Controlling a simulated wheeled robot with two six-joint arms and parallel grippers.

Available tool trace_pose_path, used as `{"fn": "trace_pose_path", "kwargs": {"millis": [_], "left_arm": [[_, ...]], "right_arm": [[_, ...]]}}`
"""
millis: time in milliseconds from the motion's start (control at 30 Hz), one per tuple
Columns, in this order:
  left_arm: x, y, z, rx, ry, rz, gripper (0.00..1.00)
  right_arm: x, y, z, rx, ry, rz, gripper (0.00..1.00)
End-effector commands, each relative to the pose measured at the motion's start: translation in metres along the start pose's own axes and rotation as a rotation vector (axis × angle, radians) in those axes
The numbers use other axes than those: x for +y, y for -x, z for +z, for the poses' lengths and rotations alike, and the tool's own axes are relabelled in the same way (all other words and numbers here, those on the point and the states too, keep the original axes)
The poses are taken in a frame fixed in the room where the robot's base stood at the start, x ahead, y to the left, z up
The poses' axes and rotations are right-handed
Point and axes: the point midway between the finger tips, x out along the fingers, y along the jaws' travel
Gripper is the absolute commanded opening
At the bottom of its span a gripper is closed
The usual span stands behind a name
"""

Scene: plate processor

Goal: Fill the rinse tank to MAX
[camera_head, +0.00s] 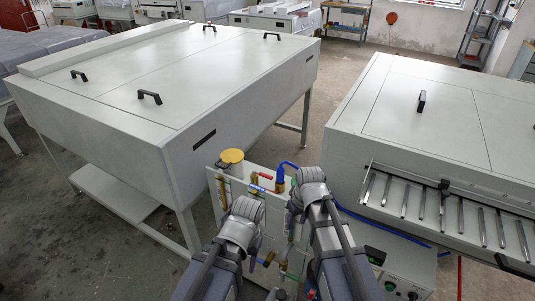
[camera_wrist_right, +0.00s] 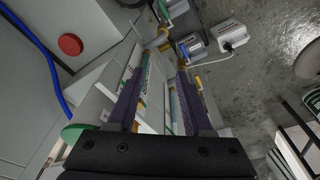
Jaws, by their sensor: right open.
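The upright panel with pipes and valves (camera_head: 268,196) stands between the two large machines. It carries a yellow-capped fitting (camera_head: 231,156), a small red-handled valve (camera_head: 266,175), a blue fitting (camera_head: 279,175) and brass pipe parts. My right gripper (camera_wrist_right: 162,72) is open, its two dark purple fingers pointing toward the panel. A pale strip with coloured markings shows between the fingers; I cannot tell what it is. The rinse tank's water level and MAX mark are not readable.
A large light-grey cabinet (camera_head: 165,80) stands left. A machine with a row of metal rollers (camera_head: 441,209) stands right. A control box (camera_head: 400,262) and blue hose (camera_head: 385,226) lie close beside my right arm. A red button (camera_wrist_right: 70,44) is left in the wrist view. Floor shows behind.

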Motion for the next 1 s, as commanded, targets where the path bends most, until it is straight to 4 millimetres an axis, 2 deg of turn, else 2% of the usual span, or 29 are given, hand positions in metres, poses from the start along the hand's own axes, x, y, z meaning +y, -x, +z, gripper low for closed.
{"fn": "trace_pose_path", "kwargs": {"millis": [33, 200, 233, 300, 400, 500, 633, 867, 1000], "left_arm": [[-0.003, 0.029, 0.002, 0.000, 0.000, 0.001, 0.55], [-0.006, 0.069, 0.004, 0.000, 0.001, 0.002, 0.55], [-0.006, 0.061, 0.004, 0.000, 0.001, 0.002, 0.55], [-0.006, 0.062, 0.004, 0.000, 0.001, 0.002, 0.55], [-0.006, 0.066, 0.004, 0.000, 0.001, 0.002, 0.55], [-0.006, 0.069, 0.004, 0.000, 0.001, 0.002, 0.55], [-0.006, 0.070, 0.004, 0.000, 0.001, 0.002, 0.55], [-0.006, 0.067, 0.004, 0.000, 0.001, 0.002, 0.55], [-0.005, 0.060, 0.004, 0.000, 0.001, 0.002, 0.55]], "right_arm": [[0.008, 0.027, -0.020, 0.019, 0.024, -0.003, 0.51], [0.023, 0.063, -0.067, 0.085, 0.134, -0.010, 0.51], [0.023, 0.053, -0.088, 0.108, 0.194, -0.013, 0.51], [0.021, 0.051, -0.126, 0.156, 0.320, -0.013, 0.51], [0.018, 0.052, -0.168, 0.214, 0.465, -0.005, 0.51], [0.016, 0.054, -0.195, 0.254, 0.566, 0.006, 0.51], [0.013, 0.054, -0.210, 0.280, 0.631, 0.014, 0.51], [0.012, 0.052, -0.210, 0.283, 0.641, 0.015, 0.51], [0.012, 0.044, -0.212, 0.283, 0.641, 0.015, 0.51]]}}
